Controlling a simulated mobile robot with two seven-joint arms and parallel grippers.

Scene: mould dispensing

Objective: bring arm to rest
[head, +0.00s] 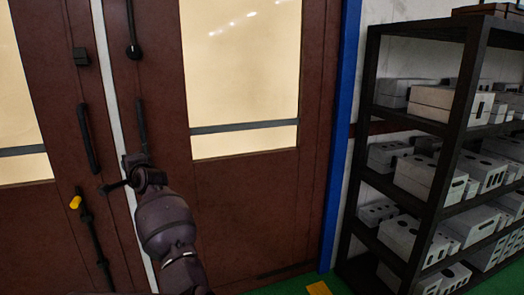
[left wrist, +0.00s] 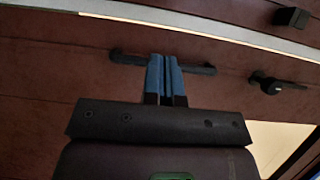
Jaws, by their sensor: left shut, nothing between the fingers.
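My left arm rises from the bottom of the head view, with its gripper (head: 136,162) in front of the brown double door (head: 240,195). In the left wrist view the blue fingers (left wrist: 166,75) are pressed together with nothing between them. They overlap the dark bar handle (left wrist: 200,69) of the right door leaf, which also shows above the gripper in the head view (head: 142,125). I cannot tell whether the fingers touch the handle. My right gripper is in neither view.
The left leaf has a long dark handle (head: 88,138) and a black box (head: 81,57). A yellow-tipped lever (head: 75,202) is lower down. A blue post (head: 338,130) and a dark shelf rack (head: 457,120) with grey mould blocks stand to the right. Green floor shows at bottom.

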